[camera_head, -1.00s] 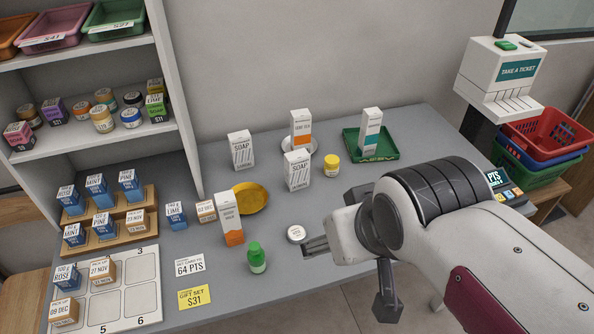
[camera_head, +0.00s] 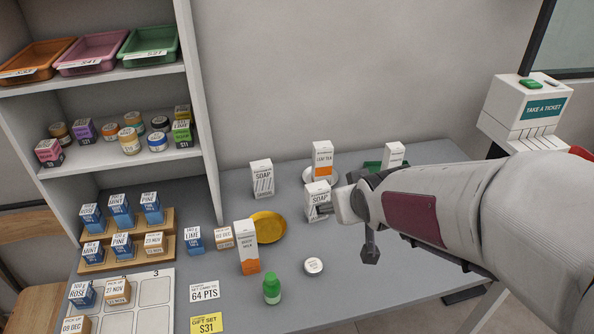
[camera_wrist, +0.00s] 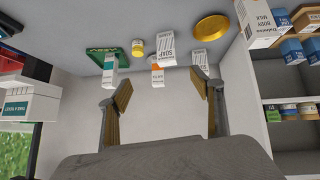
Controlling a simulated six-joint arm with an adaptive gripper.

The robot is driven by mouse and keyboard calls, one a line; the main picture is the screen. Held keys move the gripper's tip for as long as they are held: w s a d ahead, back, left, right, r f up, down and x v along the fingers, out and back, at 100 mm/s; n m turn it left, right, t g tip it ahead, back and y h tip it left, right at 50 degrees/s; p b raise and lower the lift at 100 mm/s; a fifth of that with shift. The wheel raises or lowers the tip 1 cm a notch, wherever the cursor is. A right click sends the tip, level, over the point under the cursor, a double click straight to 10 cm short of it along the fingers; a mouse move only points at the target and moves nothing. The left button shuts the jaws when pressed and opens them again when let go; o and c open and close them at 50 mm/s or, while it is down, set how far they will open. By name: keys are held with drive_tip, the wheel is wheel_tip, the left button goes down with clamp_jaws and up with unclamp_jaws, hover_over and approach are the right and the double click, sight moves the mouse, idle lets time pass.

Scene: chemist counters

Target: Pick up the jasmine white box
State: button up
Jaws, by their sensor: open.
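No label that I can read says jasmine. One white box (camera_head: 394,152) stands on the green tray (camera_head: 373,166), partly hidden by my arm; it shows a teal band in the wrist view (camera_wrist: 111,75). A white box with orange, marked leaf tea (camera_head: 322,158), stands on a pale dish. Two white soap boxes stand near it, one at the left (camera_head: 262,179) and one in front (camera_head: 316,196). My gripper (camera_head: 325,211) is beside the front soap box; touching cannot be told. In the wrist view my gripper (camera_wrist: 162,84) is open and empty, the boxes beyond it.
A white and orange body milk box (camera_head: 246,250), gold dish (camera_head: 268,227), green bottle (camera_head: 271,289) and round white tin (camera_head: 313,266) stand on the counter's front half. Shelves (camera_head: 130,165) rise at the left. A ticket machine (camera_head: 528,110) stands at the right.

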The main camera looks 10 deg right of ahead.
drive_tip(key=w+d+f+t, duration=0.2)
drive_tip(key=w+f, duration=0.6)
drive_tip(key=w, duration=0.3)
drive_tip(key=n+t+y, duration=0.1)
drive_tip(key=t+y, duration=0.1)
drive_tip(key=y, duration=0.1)
approach(317, 202)
drive_tip(key=w+d+f, duration=0.1)
drive_tip(key=w+f, duration=0.2)
drive_tip(key=w, duration=0.1)
drive_tip(key=shift+f+t, duration=0.4)
drive_tip(key=shift+f, duration=0.1)
drive_tip(key=shift+x, duration=1.25)
drive_tip(key=shift+a, duration=0.1)
drive_tip(key=shift+x, duration=2.6)
drive_tip(key=shift+a, duration=0.2)
drive_tip(key=c, duration=1.2)
